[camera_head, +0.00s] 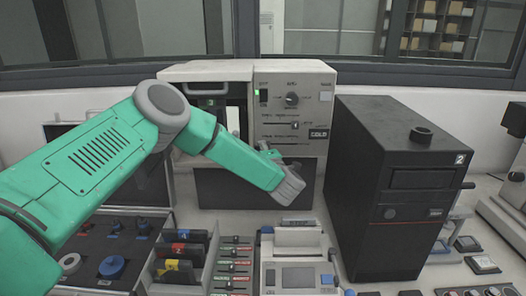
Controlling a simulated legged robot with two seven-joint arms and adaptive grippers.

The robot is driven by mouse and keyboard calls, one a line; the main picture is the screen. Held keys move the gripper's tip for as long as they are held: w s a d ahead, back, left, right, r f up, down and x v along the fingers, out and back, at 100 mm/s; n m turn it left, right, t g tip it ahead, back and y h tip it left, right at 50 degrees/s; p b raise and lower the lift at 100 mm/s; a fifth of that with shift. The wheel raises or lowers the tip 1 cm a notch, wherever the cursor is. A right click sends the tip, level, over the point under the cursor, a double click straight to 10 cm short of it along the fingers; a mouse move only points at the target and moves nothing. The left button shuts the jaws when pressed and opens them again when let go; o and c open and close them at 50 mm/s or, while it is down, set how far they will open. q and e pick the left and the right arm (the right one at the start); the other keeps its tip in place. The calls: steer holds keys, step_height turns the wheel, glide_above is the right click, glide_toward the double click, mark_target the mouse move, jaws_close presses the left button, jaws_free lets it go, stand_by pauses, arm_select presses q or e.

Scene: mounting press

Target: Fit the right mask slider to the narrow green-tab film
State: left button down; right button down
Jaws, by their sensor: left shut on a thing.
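A beige press unit (290,80) stands at the back centre. Its front panel has a round knob, a small green light and horizontal slider tracks. One slider knob (295,125) shows on a track; I cannot tell which track is the right mask slider. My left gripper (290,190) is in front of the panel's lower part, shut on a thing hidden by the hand. Dark film holders (175,271) with coloured tabs stand in a tray at the lower left; I cannot make out a narrow green-tab film among them. My right gripper is not in view.
A tall black box (390,180) marked 2 stands right of the press. A small white device (300,262) with a screen is below the gripper. A rack with red and green parts (232,266) is left of it. An open case (115,250) lies lower left.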

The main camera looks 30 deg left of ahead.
mark_target(282, 145)
arm_select(q)
steer(key=w+d+b, duration=0.1)
steer(key=d+b, duration=0.1)
steer(key=w+d+b, duration=0.1)
steer(key=d+b, duration=0.1)
steer(key=w+d+b, duration=0.1)
steer(key=w+d, duration=0.1)
steer(key=d, duration=0.1)
steer(key=shift+b, duration=0.4)
steer(key=shift+d+r, duration=0.1)
steer(key=shift+d, duration=0.1)
steer(key=shift+d+r, duration=0.2)
